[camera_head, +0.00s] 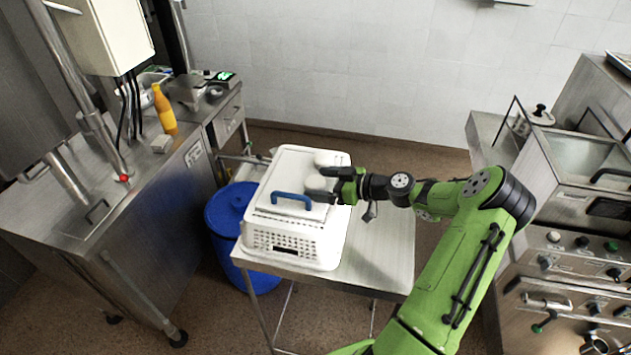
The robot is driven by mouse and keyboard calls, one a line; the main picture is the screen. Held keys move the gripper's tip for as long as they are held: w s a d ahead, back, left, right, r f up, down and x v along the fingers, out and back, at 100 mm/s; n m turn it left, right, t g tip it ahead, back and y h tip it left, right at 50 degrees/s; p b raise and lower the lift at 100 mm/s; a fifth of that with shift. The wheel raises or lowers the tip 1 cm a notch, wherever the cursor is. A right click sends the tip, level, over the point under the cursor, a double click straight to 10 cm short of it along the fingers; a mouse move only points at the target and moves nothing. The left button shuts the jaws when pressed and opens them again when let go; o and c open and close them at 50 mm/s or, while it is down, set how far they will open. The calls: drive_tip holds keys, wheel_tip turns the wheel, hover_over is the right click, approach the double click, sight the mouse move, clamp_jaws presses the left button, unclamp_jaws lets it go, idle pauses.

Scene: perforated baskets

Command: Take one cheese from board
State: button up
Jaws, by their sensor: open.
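A white board (298,165) with a blue handle (291,198) lies on top of a white perforated basket (290,241). Two pale, rounded lumps that look like cheeses are on the right part of the board: one farther back (327,157) and one nearer (316,183). My gripper (324,184) reaches in from the right, with its dark fingers open at the nearer cheese. The fingers partly cover that cheese, and I cannot tell whether they touch it.
The basket stands on a metal table (383,247) with bare top to its right. A blue barrel (232,212) is on the floor at left. A steel counter with a yellow bottle (164,109) stands at far left, and kitchen appliances (570,245) at right.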

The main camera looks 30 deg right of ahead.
drive_tip(key=shift+w+a+f, duration=0.15)
drive_tip(key=shift+w, duration=0.15)
drive_tip(key=shift+s, duration=0.15)
drive_tip(key=shift+c, duration=1.4)
drive_tip(key=c, duration=0.9)
drive_tip(key=shift+r, duration=0.2)
